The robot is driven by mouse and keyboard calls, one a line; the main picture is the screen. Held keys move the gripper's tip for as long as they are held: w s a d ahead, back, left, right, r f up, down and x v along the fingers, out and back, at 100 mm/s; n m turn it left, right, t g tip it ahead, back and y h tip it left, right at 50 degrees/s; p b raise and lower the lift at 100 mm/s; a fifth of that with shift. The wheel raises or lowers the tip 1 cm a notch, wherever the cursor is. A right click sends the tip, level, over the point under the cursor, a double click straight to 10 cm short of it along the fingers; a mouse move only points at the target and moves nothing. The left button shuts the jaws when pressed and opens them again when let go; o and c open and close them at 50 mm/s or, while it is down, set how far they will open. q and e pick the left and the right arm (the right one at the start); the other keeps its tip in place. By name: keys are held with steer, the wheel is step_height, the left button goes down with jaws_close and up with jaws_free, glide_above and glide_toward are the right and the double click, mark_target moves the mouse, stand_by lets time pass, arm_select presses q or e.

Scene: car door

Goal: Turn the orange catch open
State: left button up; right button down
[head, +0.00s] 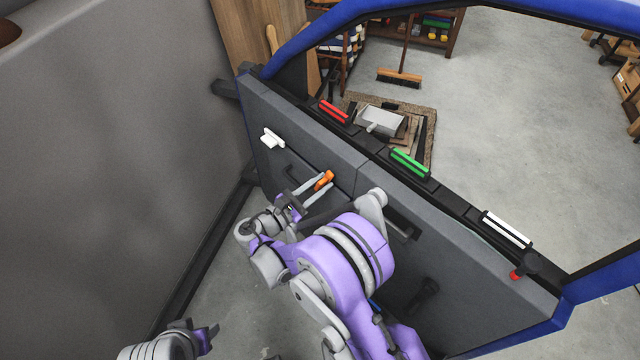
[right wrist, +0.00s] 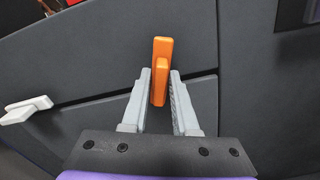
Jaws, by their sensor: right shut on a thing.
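The orange catch (head: 323,181) is on the dark grey inner panel of the car door (head: 300,135), near a seam. It is a slim lever, and in the right wrist view the catch (right wrist: 160,72) stands almost upright in the picture. My right gripper (head: 326,185) reaches it from the front and is shut on it. In the right wrist view the two grey fingers of my right gripper (right wrist: 160,88) lie on either side of the catch's lower part. My left gripper (head: 207,336) shows only partly at the bottom left, away from the door; its jaws are unclear.
A white handle (head: 272,139) sits left of the catch on the panel. Red (head: 334,110), green (head: 410,161) and white (head: 507,229) bars line the door's top edge. A blue frame (head: 400,8) rises above. A grey wall-like surface (head: 100,150) fills the left.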

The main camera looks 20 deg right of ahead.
steer(key=shift+m, duration=0.3)
steer(key=m, duration=0.2)
steer(key=shift+m, duration=0.3)
steer(key=m, duration=0.3)
steer(key=shift+m, duration=0.3)
steer(key=m, duration=0.3)
steer(key=shift+m, duration=0.3)
steer(key=shift+w+r+m, duration=0.1)
steer(key=shift+m, duration=1.8)
steer(key=c, duration=0.9)
jaws_free()
